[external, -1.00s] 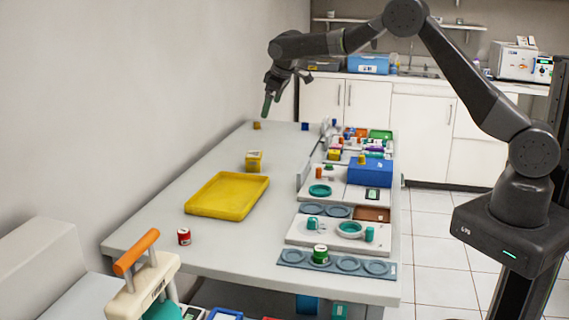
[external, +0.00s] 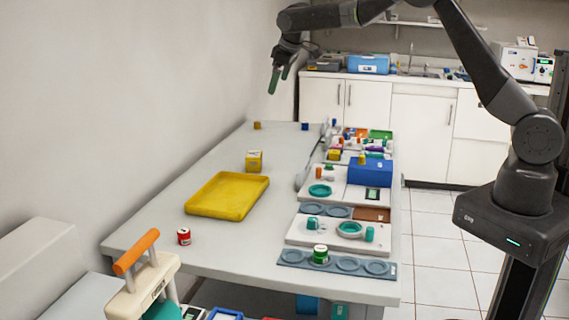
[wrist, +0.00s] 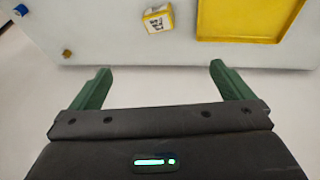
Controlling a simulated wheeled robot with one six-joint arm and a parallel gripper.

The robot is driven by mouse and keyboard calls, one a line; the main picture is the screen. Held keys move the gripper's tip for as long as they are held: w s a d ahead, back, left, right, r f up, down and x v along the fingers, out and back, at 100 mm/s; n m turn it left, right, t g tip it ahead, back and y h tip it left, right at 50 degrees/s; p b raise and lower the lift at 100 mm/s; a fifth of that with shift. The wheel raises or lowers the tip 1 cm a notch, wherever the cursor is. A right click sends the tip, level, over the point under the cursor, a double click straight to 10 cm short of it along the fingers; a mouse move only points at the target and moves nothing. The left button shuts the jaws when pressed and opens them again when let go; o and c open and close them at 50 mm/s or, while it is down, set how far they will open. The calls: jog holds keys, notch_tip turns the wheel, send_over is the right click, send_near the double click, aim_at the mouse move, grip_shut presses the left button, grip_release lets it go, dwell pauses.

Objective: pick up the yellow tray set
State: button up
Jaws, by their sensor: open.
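A shallow yellow tray (external: 228,196) lies flat and empty on the left part of the grey table in the external view. It also shows, cut off, at the upper right of the wrist view (wrist: 247,40). A small yellow box with a white label (external: 254,161) stands just behind the tray, apart from it; the wrist view shows it at the top middle (wrist: 158,18).
The table (external: 150,235) carries several trays and cups along its right side, with a blue box (external: 370,172). A red can (external: 184,236) stands near the front left. A small brown item (external: 257,125) and a blue one (external: 304,126) sit at the far end. The middle is clear.

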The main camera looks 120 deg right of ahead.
dwell(0.8)
jog(key=n+t+b, duration=0.3)
jog(key=t+b, duration=0.1)
jog(key=b, duration=1.2)
send_near(257, 154)
jog(key=shift+y, duration=0.4)
jog(key=x, duration=0.2)
jog(key=d+x, duration=0.1)
jog(key=x, duration=0.3)
jog(key=shift+w+d+r+p, duration=0.1)
jog(key=shift+d+r+p, duration=0.05)
jog(key=shift+d+p, duration=0.15)
jog(key=shift+a+p+x, duration=0.15)
jog(key=shift+p+x, duration=0.1)
jog(key=shift+x, duration=1.15)
jog(key=shift+a+p+x, duration=0.1)
jog(key=shift+p+x, duration=0.15)
jog(key=shift+x, duration=1.15)
jog(key=c, duration=1.2)
